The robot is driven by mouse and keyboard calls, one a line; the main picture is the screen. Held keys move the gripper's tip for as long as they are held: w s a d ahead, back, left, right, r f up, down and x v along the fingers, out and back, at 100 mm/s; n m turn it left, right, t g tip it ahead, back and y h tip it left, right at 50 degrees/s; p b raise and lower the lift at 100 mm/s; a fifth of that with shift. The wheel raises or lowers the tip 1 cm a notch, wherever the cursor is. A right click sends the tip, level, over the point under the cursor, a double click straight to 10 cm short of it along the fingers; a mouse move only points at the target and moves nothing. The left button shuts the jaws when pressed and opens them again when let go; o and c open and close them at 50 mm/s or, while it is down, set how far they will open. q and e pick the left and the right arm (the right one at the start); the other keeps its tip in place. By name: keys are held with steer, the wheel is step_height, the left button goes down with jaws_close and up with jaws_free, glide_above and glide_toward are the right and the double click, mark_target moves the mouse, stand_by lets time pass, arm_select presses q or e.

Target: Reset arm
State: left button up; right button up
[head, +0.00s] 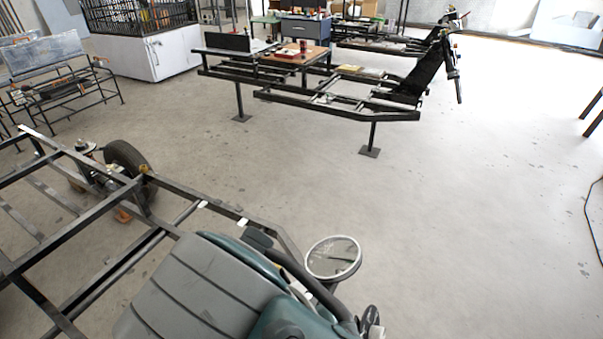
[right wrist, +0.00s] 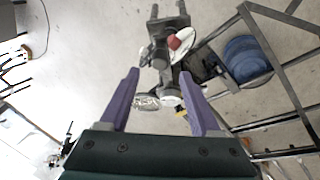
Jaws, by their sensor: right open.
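My right gripper (right wrist: 160,74) is open in the right wrist view, with its two purple fingers spread apart. Nothing is clamped between them. A dark metal assembly with a red part and a white disc (right wrist: 185,38) shows beyond and between the fingertips; I cannot tell how far off it is. Neither gripper can be made out in the head view.
In the head view, a black metal vehicle frame (head: 95,218) with a wheel (head: 127,160) stands at left. A grey and teal body (head: 195,290) with a round mirror (head: 333,258) fills the bottom. Another frame (head: 340,106) stands at the back.

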steer(key=v, duration=0.2)
steer(key=shift+a+r, duration=0.1)
steer(key=shift+r, duration=0.25)
steer(key=shift+s, duration=0.15)
